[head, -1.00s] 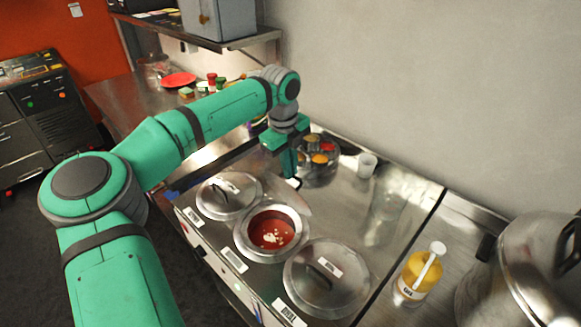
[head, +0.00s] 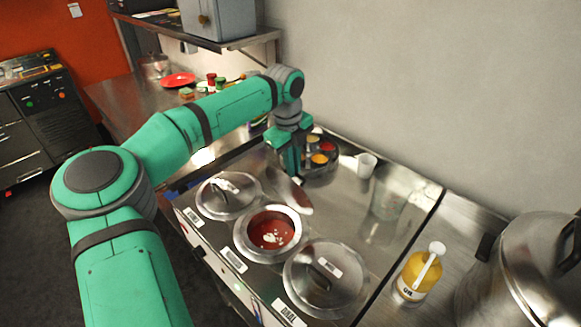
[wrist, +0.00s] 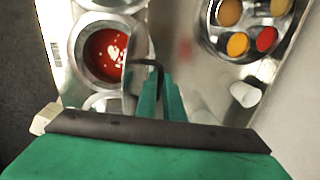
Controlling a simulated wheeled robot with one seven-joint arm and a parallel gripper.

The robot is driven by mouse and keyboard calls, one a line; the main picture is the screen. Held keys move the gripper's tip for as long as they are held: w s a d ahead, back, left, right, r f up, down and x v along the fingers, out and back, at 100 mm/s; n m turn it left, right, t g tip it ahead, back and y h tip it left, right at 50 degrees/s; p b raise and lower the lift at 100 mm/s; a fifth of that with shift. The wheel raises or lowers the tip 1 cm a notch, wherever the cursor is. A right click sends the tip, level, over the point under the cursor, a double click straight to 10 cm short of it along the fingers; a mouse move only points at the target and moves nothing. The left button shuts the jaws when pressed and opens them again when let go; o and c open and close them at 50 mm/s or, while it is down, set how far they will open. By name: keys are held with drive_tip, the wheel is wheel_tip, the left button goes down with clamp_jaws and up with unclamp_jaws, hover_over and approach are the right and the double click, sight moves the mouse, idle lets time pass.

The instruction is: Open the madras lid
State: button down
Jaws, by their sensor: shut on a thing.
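My gripper (head: 293,168) is shut on the dark handle of a steel lid (head: 290,193), behind the middle pot. The lid is tilted; in the wrist view (wrist: 132,72) it shows nearly edge-on, left of the fingertips (wrist: 160,78). The middle pot (head: 268,234) is uncovered and holds red sauce with pale bits; it also shows in the wrist view (wrist: 104,56). The left pot's lid (head: 228,196) and the right pot's lid (head: 325,279) are seated. The pot labels are too small to read surely.
A round spice tray (head: 335,165) with several coloured cups stands just behind my gripper. A white cup (head: 367,165) is right of it. A yellow bottle (head: 417,276) and a large steel pot (head: 520,275) are at the right. Bare steel counter lies right of my gripper.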

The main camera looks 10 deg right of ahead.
drive_tip(key=shift+w+d, duration=0.7)
drive_tip(key=c, duration=2.2)
unclamp_jaws()
drive_tip(key=shift+r, duration=0.1)
drive_tip(key=o, duration=0.3)
drive_tip(key=shift+d, duration=0.1)
wheel_tip(320, 180, up, 10)
drive_tip(key=s+a, duration=0.1)
drive_tip(key=a, duration=0.1)
drive_tip(key=shift+r, duration=0.25)
